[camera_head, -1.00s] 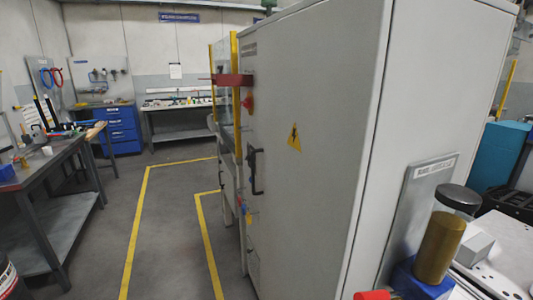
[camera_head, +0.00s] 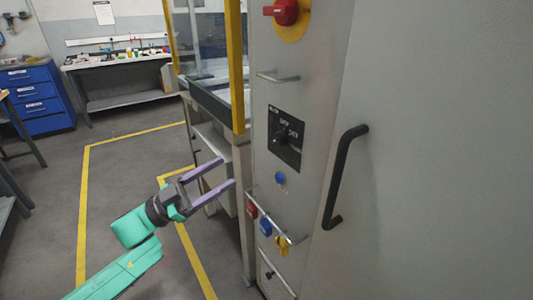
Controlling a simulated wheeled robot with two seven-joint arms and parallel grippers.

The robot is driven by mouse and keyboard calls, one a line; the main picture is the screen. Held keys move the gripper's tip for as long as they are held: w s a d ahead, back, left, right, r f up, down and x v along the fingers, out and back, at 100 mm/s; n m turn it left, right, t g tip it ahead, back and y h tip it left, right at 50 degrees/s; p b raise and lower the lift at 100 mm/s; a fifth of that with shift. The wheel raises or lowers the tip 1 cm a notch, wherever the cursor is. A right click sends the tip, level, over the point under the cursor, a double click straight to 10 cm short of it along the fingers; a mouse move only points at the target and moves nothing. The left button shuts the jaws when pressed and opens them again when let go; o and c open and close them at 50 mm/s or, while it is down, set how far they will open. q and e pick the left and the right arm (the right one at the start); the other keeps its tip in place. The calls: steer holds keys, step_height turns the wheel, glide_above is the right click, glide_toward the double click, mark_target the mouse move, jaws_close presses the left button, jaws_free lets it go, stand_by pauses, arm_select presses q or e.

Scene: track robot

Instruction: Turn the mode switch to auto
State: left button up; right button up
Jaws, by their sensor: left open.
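The mode switch is a black rotary knob (camera_head: 281,137) on a dark square plate (camera_head: 286,142) with small white lettering, set in the grey cabinet front. I cannot read which position the knob points to. My left gripper (camera_head: 229,172), with purple fingers on a teal arm, is open and empty. In the picture it is left of and a little below the switch plate, apart from the cabinet. My right gripper is not in view.
A red rotary handle on yellow (camera_head: 286,12) is above the plate. A blue button (camera_head: 280,178) and a rail with coloured padlocks (camera_head: 266,227) are below it. A black door handle (camera_head: 341,178) protrudes at right. A yellow-framed machine (camera_head: 236,66) stands behind.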

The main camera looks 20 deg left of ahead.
arm_select(q)
steer(key=p, duration=0.1)
glide_toward(272, 143)
steer(key=x, duration=0.4)
steer(key=shift+d+r, duration=0.2)
steer(key=shift+r, duration=0.15)
steer(key=x, duration=0.2)
steer(key=p+x, duration=0.1)
steer(key=x, duration=0.1)
steer(key=shift+w+f, duration=0.2)
steer(key=shift+w, duration=0.1)
steer(key=shift+w+d, duration=0.15)
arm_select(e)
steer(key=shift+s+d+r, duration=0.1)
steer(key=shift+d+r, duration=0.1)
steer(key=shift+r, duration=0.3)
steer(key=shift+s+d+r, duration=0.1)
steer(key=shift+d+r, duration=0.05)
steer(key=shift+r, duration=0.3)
arm_select(q)
steer(key=shift+c, duration=0.7)
jaws_close()
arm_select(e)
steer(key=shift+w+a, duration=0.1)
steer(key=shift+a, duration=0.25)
